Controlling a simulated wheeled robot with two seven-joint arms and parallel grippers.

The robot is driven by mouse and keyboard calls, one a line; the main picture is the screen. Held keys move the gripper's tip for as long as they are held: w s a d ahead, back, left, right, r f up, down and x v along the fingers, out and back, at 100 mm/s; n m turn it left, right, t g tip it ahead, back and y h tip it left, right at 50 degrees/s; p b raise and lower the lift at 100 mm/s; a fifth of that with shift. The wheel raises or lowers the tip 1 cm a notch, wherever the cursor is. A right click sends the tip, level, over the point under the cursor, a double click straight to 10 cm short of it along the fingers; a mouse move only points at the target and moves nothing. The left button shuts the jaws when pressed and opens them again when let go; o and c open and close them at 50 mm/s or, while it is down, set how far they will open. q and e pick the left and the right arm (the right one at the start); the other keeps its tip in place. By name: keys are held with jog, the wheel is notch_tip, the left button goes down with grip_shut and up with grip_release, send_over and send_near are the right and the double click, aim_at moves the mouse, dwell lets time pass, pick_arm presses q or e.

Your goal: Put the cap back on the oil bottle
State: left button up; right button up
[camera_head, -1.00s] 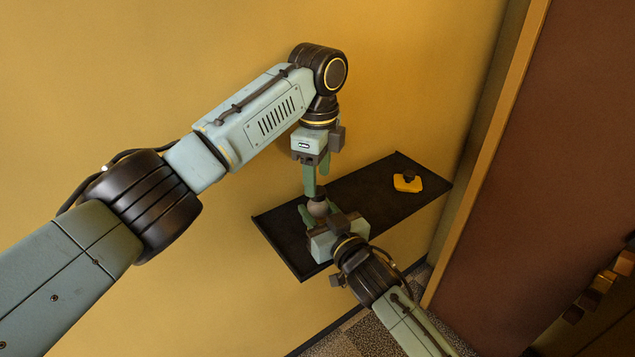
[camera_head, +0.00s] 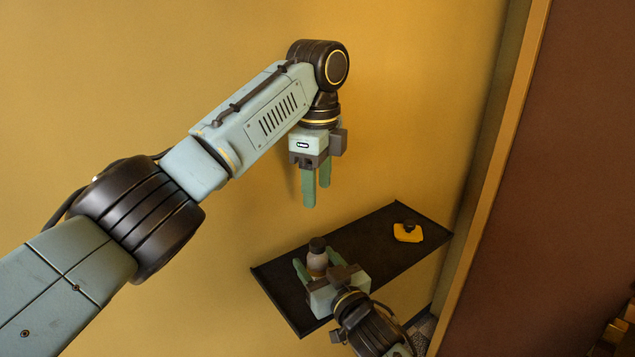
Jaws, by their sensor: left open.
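The oil bottle (camera_head: 317,264) is a small pale, brownish bottle, upright over the dark shelf. A dark cap (camera_head: 317,244) sits on its top. My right gripper (camera_head: 317,268) comes from below right, with green fingers on either side of the bottle, and appears shut on it. Its body hides the bottle's lower part, so I cannot tell whether the bottle touches the shelf. My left gripper (camera_head: 317,196) points down above the bottle, clear of the cap. Its two green fingers are apart with nothing between them.
The dark shelf (camera_head: 372,247) stands against the yellow wall. A yellow object with a black top (camera_head: 408,233) lies near its far right end. A brown panel (camera_head: 560,190) with an orange edge rises at the right. The shelf's middle is clear.

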jog(key=shift+o, duration=0.3)
jog(key=p+v, duration=0.1)
jog(key=v, duration=1.2)
jog(key=shift+s+d+f, duration=0.1)
jog(key=shift+d, duration=0.05)
